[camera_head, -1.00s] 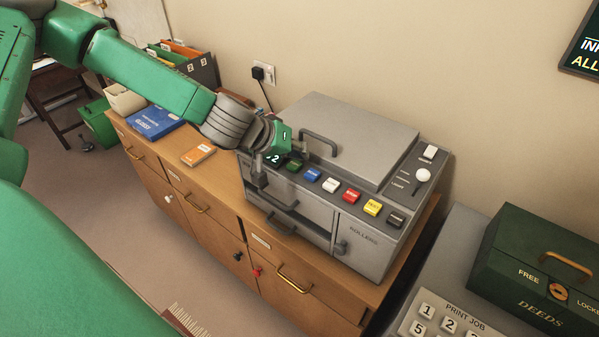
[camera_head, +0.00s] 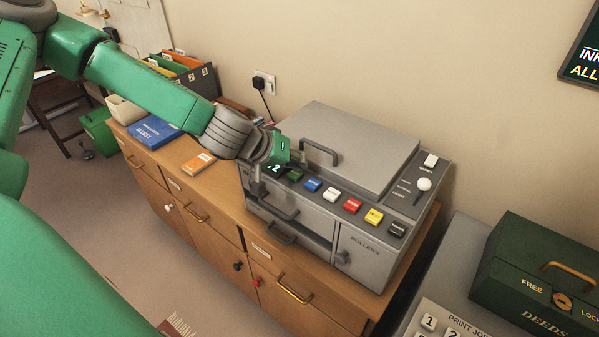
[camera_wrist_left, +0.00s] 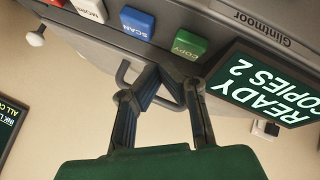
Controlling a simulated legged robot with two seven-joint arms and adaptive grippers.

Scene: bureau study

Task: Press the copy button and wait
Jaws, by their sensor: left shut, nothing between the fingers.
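The grey copier (camera_head: 345,155) stands on a wooden cabinet. Its green copy button (camera_head: 295,175) is at the left end of a row of coloured buttons; in the left wrist view the button (camera_wrist_left: 189,44) reads COPY. A display (camera_wrist_left: 270,88) reads READY COPIES 2. My left gripper (camera_head: 302,160) is over the left end of the copier's front. In the wrist view my left gripper (camera_wrist_left: 174,80) is shut and empty, with its fingertips close to the copy button. I cannot tell whether they touch it. My right gripper is not in view.
A blue scan button (camera_wrist_left: 137,22) is beside the copy button. A lid handle (camera_head: 320,150) rises just behind the row. A blue book (camera_head: 153,131) and an orange box (camera_head: 198,161) lie on the cabinet (camera_head: 225,190). A green deeds box (camera_head: 540,270) stands at the right.

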